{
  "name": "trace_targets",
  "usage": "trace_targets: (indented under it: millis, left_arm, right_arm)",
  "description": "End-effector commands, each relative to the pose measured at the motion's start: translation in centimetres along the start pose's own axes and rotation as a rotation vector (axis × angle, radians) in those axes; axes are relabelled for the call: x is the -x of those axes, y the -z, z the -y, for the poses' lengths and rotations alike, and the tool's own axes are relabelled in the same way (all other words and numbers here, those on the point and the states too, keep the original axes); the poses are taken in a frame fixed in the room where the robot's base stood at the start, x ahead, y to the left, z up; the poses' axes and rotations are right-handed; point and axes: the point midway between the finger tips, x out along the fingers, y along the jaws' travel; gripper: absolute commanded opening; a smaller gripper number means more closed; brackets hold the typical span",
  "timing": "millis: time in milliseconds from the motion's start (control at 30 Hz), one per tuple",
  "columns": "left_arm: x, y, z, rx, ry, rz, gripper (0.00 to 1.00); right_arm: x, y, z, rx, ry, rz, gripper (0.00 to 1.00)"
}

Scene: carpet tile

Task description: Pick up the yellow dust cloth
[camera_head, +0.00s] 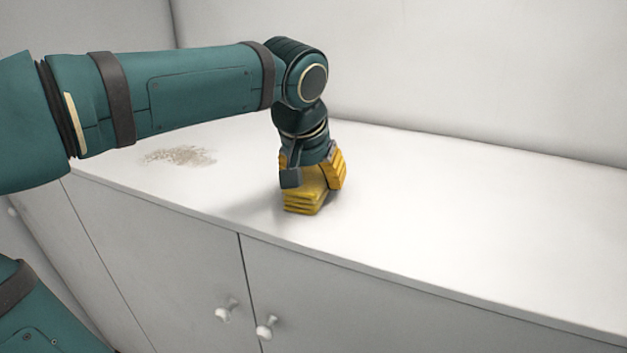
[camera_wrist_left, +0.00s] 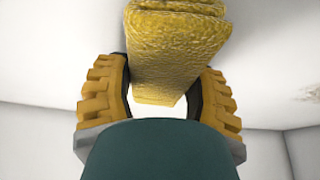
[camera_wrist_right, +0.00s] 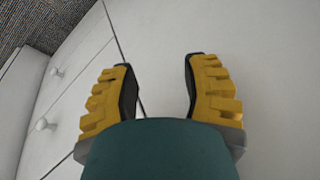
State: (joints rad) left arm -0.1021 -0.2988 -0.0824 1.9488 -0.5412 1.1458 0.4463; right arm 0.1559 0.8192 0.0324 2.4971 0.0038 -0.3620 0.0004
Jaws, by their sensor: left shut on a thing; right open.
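The yellow dust cloth (camera_head: 304,203) is a folded, layered stack at the white cabinet top, near its front edge, in the head view. My left gripper (camera_head: 313,178) points down over it and is shut on it, with yellow fingers on either side. In the left wrist view the textured cloth (camera_wrist_left: 170,50) lies between the two fingers of the left gripper (camera_wrist_left: 160,85). I cannot tell whether the cloth still touches the top. My right gripper (camera_wrist_right: 160,80) shows in the right wrist view, open and empty, in front of white cabinet doors.
The white cabinet top (camera_head: 480,240) is clear to the right. A patch of brownish dust (camera_head: 180,156) lies to the left of the cloth. White walls stand behind. Door knobs (camera_head: 226,309) stick out from the cabinet front. Carpet (camera_wrist_right: 35,22) shows in the right wrist view.

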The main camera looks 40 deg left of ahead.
Motion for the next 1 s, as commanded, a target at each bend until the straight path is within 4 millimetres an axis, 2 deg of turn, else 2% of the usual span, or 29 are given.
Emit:
trace_targets:
  millis: [133,233,500,700,1000]
  left_arm:
    - [0.2,0.1,0.0,0.000,0.000,-0.001,0.25]
    - [1.2,0.6,0.0,0.000,0.000,-0.004,0.25]
    - [5.9,2.5,0.0,0.001,-0.001,-0.003,0.25]
    - [8.5,3.6,0.0,0.001,0.000,-0.002,0.25]
    - [9.3,3.8,0.0,0.000,0.000,0.000,0.25]
  right_arm:
    - [0.0,0.0,0.0,0.000,0.000,0.000,0.47]
    - [0.2,0.0,0.1,0.000,0.000,0.000,0.47]
    - [0.8,0.1,0.3,0.000,0.001,0.000,0.47]
    - [1.1,0.1,0.4,0.001,0.001,0.001,0.47]
    - [1.1,0.2,0.4,0.001,0.001,0.001,0.47]
